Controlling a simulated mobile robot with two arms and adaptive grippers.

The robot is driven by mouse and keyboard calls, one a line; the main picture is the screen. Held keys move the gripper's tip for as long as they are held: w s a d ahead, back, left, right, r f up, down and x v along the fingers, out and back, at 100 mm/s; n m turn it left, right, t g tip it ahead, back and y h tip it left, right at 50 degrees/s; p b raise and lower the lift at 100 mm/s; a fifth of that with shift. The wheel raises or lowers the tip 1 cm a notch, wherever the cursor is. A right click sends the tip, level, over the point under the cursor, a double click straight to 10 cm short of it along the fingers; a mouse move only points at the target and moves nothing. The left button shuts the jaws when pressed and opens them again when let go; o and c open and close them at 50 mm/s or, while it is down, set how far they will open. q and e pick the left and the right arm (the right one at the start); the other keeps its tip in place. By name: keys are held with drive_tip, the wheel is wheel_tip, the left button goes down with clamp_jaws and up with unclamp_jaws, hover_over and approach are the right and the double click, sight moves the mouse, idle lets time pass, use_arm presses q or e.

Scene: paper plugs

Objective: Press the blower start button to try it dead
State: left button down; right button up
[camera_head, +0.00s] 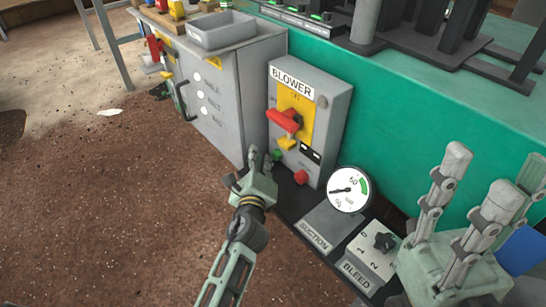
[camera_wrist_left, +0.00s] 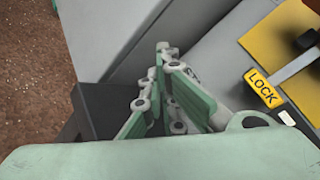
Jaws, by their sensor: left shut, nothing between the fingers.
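The grey blower box (camera_head: 339,117) stands upright, with a white BLOWER label and a red switch handle (camera_head: 283,120) on a yellow plate. A yellow LOCK tag (camera_head: 287,143) hangs below the handle; it also shows in the left wrist view (camera_wrist_left: 262,88). A small green button (camera_head: 277,155) and a red button (camera_head: 301,177) sit low on the box. My left gripper (camera_head: 264,160) is shut and empty, its tips close beside the green button; contact cannot be told. The left wrist view shows its fingers (camera_wrist_left: 165,55) together, without the green button visible. My right gripper (camera_head: 492,180) is open and empty.
A round gauge (camera_head: 349,190), a SUCTION plate (camera_head: 330,228) and a BLEED dial (camera_head: 384,242) lie right of the box. A grey cabinet (camera_head: 252,85) stands close on the left. A green machine side (camera_head: 420,110) is behind. Brown floor is open at left.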

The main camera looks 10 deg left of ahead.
use_arm(q)
drive_tip(key=shift+w+d, duration=0.35)
drive_tip(key=shift+w, duration=0.05)
idle(0.9)
drive_tip(key=shift+s+a, duration=0.45)
drive_tip(key=shift+s, duration=0.15)
drive_tip(key=shift+s+a, duration=0.15)
drive_tip(key=shift+s+a+p, duration=0.4)
drive_tip(key=shift+s+a, duration=0.25)
drive_tip(key=shift+s, duration=0.15)
drive_tip(key=shift+s+a+p, duration=0.4)
drive_tip(key=shift+s+a, duration=0.2)
drive_tip(key=shift+s, duration=0.2)
drive_tip(key=shift+s+a, duration=0.3)
drive_tip(key=shift+s, duration=0.05)
